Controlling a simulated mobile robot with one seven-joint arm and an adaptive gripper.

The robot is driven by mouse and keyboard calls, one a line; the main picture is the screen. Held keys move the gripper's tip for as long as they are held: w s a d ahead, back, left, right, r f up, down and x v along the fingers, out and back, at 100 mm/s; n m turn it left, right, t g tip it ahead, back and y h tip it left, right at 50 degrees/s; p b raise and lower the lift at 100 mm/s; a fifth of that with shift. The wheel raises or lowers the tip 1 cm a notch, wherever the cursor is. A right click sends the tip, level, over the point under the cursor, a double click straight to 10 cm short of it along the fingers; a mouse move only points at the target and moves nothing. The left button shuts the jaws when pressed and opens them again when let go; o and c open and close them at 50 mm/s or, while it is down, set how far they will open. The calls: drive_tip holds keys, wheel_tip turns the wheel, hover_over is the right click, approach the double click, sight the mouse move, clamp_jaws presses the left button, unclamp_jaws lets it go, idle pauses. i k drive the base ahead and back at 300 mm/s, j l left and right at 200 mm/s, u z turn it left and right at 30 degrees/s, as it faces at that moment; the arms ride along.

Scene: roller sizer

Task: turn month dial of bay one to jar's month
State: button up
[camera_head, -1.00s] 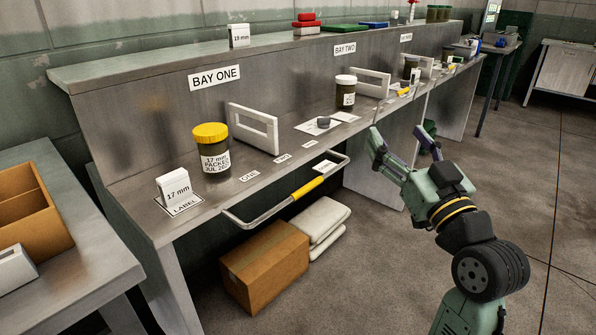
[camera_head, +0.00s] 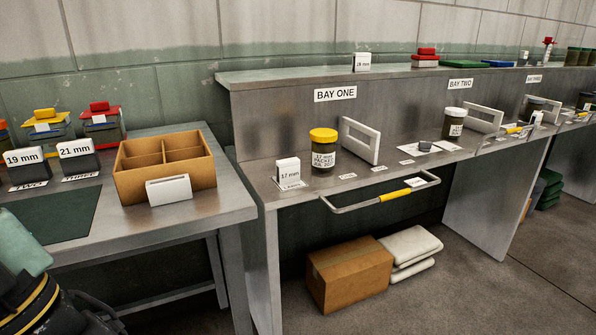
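The jar in bay one (camera_head: 323,155) is dark with a yellow lid. Its white label reads "17 mm PACKED JUL" with a year I cannot read fully now. It stands upright under the BAY ONE sign (camera_head: 335,93). A small dark round knob (camera_head: 424,146), perhaps the month dial, sits on a white card to the right of the white frame; its markings are too small to read. My gripper's fingers are out of view; only part of my arm shows at the lower left.
A rail with a yellow grip (camera_head: 402,191) runs along the bay's front edge. A white block reading 17 mm (camera_head: 288,172) stands left of the jar. A side table (camera_head: 150,222) at left holds a divided cardboard box (camera_head: 192,185). A carton (camera_head: 345,275) lies under the bench.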

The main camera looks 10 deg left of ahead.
sight(423, 147)
drive_tip(key=i+l, duration=0.15)
drive_tip(key=l, duration=0.25)
drive_tip(key=i+l+u, duration=0.1)
drive_tip(key=l, duration=0.25)
drive_tip(key=i+l, duration=0.2)
drive_tip(key=l, duration=0.2)
drive_tip(key=i+l+u, duration=0.1)
drive_tip(key=l, duration=0.3)
drive_tip(key=i+l, duration=0.2)
drive_tip(key=l, duration=0.2)
drive_tip(key=i+l+u, duration=0.1)
drive_tip(key=l, duration=0.3)
drive_tip(key=i+l+u, duration=0.1)
drive_tip(key=l, duration=0.3)
drive_tip(key=i+l, duration=0.4)
drive_tip(key=i+l+u, duration=0.1)
drive_tip(key=i+l, duration=0.3)
drive_tip(key=l, duration=0.2)
